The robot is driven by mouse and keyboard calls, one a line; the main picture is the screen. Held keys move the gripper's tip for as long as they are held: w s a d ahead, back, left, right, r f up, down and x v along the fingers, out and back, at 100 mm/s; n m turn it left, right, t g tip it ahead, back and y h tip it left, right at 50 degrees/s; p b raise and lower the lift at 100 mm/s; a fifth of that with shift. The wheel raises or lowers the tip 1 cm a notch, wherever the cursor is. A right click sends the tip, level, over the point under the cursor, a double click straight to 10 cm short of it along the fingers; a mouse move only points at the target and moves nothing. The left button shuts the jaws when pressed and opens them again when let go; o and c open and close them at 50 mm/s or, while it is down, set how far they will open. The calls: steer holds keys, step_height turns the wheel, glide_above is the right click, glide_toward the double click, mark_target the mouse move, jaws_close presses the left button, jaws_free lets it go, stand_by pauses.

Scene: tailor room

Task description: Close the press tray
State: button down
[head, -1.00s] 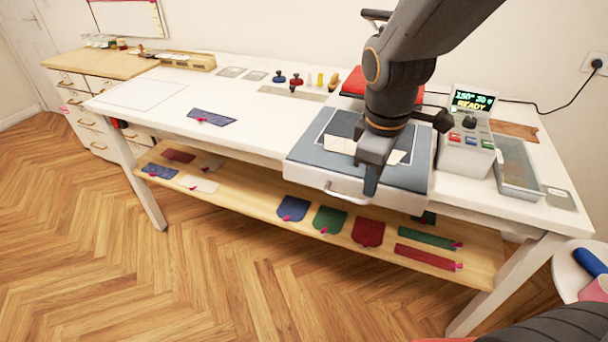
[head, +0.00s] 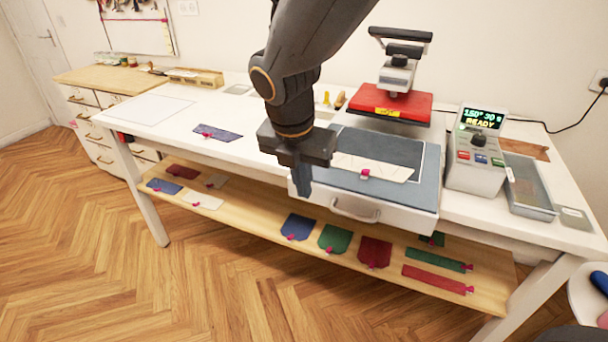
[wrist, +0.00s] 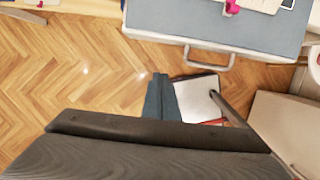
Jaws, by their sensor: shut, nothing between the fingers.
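The press tray (head: 420,197) is pulled out past the table's front edge, with a grey-blue pad on top and a metal handle (head: 355,211) on its white front. A cream cloth piece (head: 372,167) with a pink clip lies on the pad. The red press head (head: 390,104) stands raised behind the tray. My gripper (head: 304,190) is shut and empty, pointing down at the tray's front left corner, left of the handle. In the wrist view my gripper (wrist: 162,82) is over the floor, apart from the handle (wrist: 208,55) and the tray (wrist: 185,22).
The control box (head: 476,150) reading READY and a grey bin (head: 528,187) stand right of the tray. A lower shelf (head: 330,238) holds several cloth pieces. The white tabletop (head: 165,130) has free room at left, and the floor in front is clear.

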mark_target(313, 190)
steer(key=shift+w+d+f+p, duration=0.25)
steer(key=shift+w+d+f, duration=0.05)
steer(key=shift+w+f, duration=0.55)
steer(key=shift+w+d+f+p, duration=0.25)
steer(key=shift+w+d+f, duration=0.05)
steer(key=shift+w+f, duration=0.55)
steer(key=shift+w+d+f+p, duration=0.3)
steer(key=shift+w+f, duration=0.45)
steer(key=shift+f, duration=0.2)
